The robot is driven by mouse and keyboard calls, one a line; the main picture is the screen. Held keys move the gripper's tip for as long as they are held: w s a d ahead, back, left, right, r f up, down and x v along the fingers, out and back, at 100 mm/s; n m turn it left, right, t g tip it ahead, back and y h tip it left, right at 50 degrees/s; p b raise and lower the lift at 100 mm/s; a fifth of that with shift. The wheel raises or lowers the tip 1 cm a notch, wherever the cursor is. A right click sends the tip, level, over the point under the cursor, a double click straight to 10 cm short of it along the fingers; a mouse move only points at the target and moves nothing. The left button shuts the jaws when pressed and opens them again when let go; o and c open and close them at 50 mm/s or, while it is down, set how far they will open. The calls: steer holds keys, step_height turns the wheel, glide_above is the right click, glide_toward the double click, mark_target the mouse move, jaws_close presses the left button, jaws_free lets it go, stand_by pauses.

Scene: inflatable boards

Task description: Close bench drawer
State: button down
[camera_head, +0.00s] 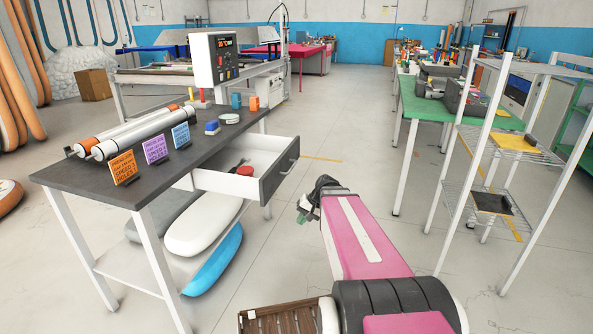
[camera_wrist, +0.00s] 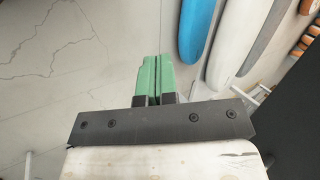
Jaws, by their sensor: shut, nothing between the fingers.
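The bench (camera_head: 75,174) with a dark grey top and white legs stands at the left in the head view. Its drawer (camera_head: 272,179) is pulled out toward the right, with a dark front, a pale handle and white inner walls. A red round item and a dark tool lie in it. My gripper (camera_head: 304,212) is to the right of and below the drawer front, apart from it. In the wrist view its green fingers (camera_wrist: 153,75) are together with nothing between them. The drawer does not clearly show in the wrist view.
White rollers, several coloured cards and small items stand on the bench top. Boards, one blue (camera_head: 214,262), lie on the bench's lower shelf. A wooden crate (camera_head: 285,318) is at the bottom. A white wire rack (camera_head: 470,165) stands at the right. The middle floor is clear.

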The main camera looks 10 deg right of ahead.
steer(key=w+d+r+m+t+y, duration=0.3)
steer(key=w+d+r+t+y, duration=0.35)
steer(key=w+d+r, duration=0.65)
steer(key=w+a, duration=0.4)
steer(key=a, duration=0.6)
steer(key=shift+w+a+f+y, duration=0.3)
steer(key=shift+a+f+y, duration=0.05)
steer(key=shift+f+y, duration=0.1)
steer(key=r+x, duration=0.2)
steer(key=x, duration=0.7)
steer(key=r+x, duration=0.1)
steer(key=x, duration=0.9)
steer(key=a+r+x, duration=0.1)
steer(key=r+x, duration=0.1)
steer(key=x, duration=0.7)
steer(key=shift+w+a+r, duration=0.3)
steer(key=shift+w+a, duration=0.05)
steer(key=shift+w, duration=0.1)
steer(key=shift+a, duration=0.1)
